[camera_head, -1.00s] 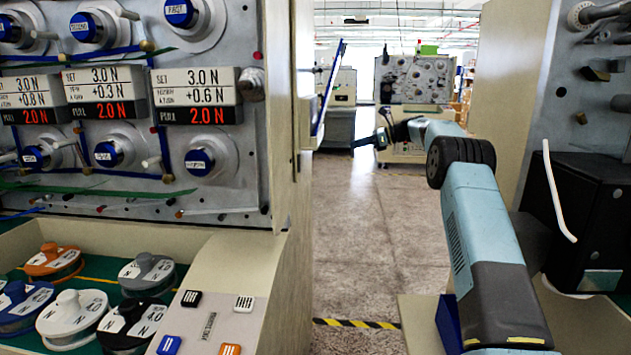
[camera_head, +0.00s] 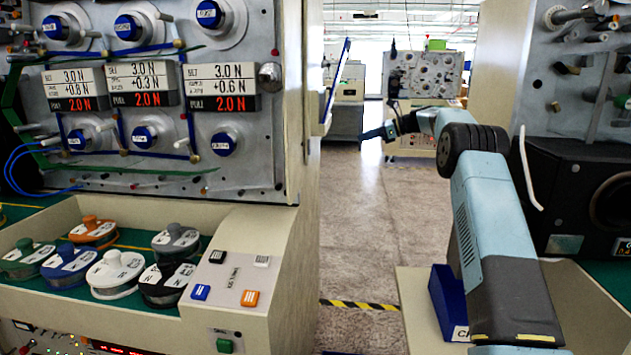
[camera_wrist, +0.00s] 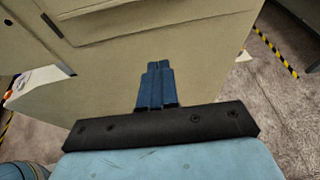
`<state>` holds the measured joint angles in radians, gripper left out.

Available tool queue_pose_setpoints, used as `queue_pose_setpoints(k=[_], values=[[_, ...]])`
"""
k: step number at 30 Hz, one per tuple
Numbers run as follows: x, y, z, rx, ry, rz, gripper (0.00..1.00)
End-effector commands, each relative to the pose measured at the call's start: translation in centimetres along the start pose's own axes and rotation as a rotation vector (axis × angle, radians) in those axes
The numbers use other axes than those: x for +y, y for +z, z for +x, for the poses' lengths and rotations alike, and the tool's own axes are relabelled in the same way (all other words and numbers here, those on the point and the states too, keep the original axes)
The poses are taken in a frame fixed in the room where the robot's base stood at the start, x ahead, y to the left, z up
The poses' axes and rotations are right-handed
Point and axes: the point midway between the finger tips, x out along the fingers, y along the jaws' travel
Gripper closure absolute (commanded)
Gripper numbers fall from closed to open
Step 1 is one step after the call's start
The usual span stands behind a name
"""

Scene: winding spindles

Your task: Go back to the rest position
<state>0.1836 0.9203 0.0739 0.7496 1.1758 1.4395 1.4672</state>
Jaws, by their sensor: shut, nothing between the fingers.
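My gripper (camera_head: 374,134) is at the end of my raised arm, over the aisle between the two machines. It points left in the head view and is apart from the machine on the left. In the wrist view its dark blue fingers (camera_wrist: 157,86) are together with nothing between them. Behind the fingers is a plain beige cabinet panel (camera_wrist: 130,50); I cannot tell how far off it is.
The winding machine (camera_head: 303,120) on the left bears spindles, tension displays and a tray (camera_head: 120,222) of several weights. A blue box (camera_head: 443,300) stands beside my arm. The aisle floor (camera_head: 360,220) is clear, with a yellow-black stripe (camera_head: 358,305).

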Motion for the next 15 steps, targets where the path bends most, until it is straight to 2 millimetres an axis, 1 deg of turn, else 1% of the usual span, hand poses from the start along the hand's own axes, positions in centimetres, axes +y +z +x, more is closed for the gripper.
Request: queue_pose_setpoints(k=[1,5,10,14,15], values=[[0.4,0.5,-0.2,0.01,-0.002,-0.014,1.0],[1.3,1.5,-0.3,0.04,-0.004,-0.05,1.0],[3.0,3.0,-0.8,0.09,-0.008,-0.113,1.0],[5.0,4.5,-1.3,0.144,-0.008,-0.181,1.0],[5.9,5.1,-1.5,0.166,-0.008,-0.21,1.0]])
